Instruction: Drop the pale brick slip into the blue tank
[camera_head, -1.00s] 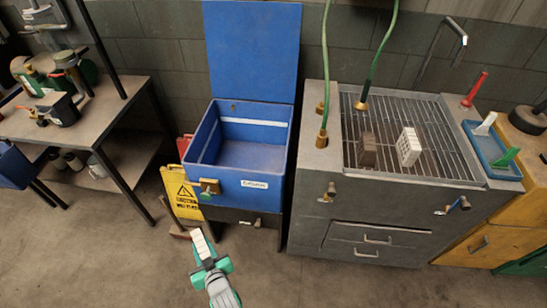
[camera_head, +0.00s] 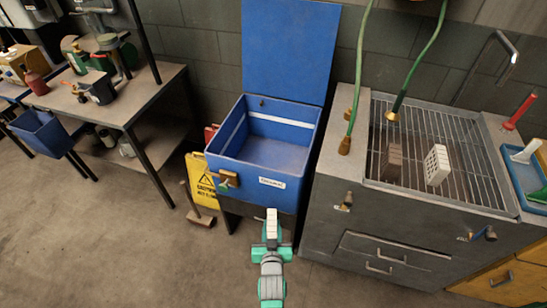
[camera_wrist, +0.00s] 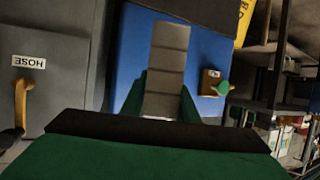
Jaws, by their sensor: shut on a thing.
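The pale brick slip (camera_head: 272,224) is a narrow whitish piece standing up from my gripper (camera_head: 272,245) in the head view. My gripper is shut on its lower end. In the wrist view the slip (camera_wrist: 166,70) looks grey-brown, upright between the green fingers (camera_wrist: 160,97). The blue tank (camera_head: 262,168) is an open box with its lid (camera_head: 290,50) raised at the back, and its inside looks empty. My gripper is in front of the tank, below its rim in the picture. The tank's front also shows in the wrist view (camera_wrist: 208,50), behind the slip.
A steel unit with a grate (camera_head: 440,150) stands right of the tank, with a white hollow brick (camera_head: 436,165) and a brown brick (camera_head: 392,162) on it. A yellow sign (camera_head: 202,178) and a workbench (camera_head: 122,108) are at left.

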